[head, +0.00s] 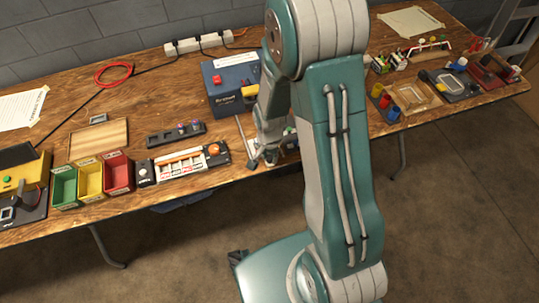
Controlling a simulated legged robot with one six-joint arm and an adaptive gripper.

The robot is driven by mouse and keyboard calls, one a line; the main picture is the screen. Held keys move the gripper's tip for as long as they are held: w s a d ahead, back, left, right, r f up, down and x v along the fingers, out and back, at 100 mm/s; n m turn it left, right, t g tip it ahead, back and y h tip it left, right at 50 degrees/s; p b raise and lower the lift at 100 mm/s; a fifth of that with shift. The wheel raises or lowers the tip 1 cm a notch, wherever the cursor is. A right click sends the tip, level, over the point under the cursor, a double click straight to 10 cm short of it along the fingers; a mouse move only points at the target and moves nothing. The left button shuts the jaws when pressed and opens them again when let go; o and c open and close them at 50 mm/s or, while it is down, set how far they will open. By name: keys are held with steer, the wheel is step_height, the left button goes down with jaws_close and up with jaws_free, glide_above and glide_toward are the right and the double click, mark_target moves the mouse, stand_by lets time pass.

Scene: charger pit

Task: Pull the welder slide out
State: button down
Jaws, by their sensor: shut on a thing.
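The welder is a dark blue box (228,85) with a red switch and a yellow part on its front, at the back middle of the table. My gripper (259,157) is low over the table in front of the welder, near the front edge. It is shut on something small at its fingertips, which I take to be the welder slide. My arm and the gripper itself hide most of the slide, so how far out it stands cannot be told. A small part of a unit with a green button (289,131) shows just right of the gripper.
Left of the gripper lie a panel with an orange knob (185,165), a dark strip with knobs (176,134) and green, yellow and red bins (91,182). A power strip (200,44) is behind. Coloured cups (385,102) and trays stand at right. My arm blocks the middle.

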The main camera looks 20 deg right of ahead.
steer(key=shift+c, duration=2.2)
jaws_free()
steer(key=shift+w, duration=0.1)
step_height(320, 180, up, 12)
steer(key=shift+a+f, duration=0.1)
steer(key=s+r+n+t, duration=0.2)
steer(key=s+r+n, duration=0.2)
steer(key=s+r, duration=0.3)
steer(key=s+r+n+t, duration=0.3)
steer(key=s+r+n, duration=0.2)
steer(key=r, duration=0.8)
steer(key=shift+s+r+t, duration=0.2)
steer(key=shift+s+t, duration=0.1)
steer(key=shift+s, duration=0.95)
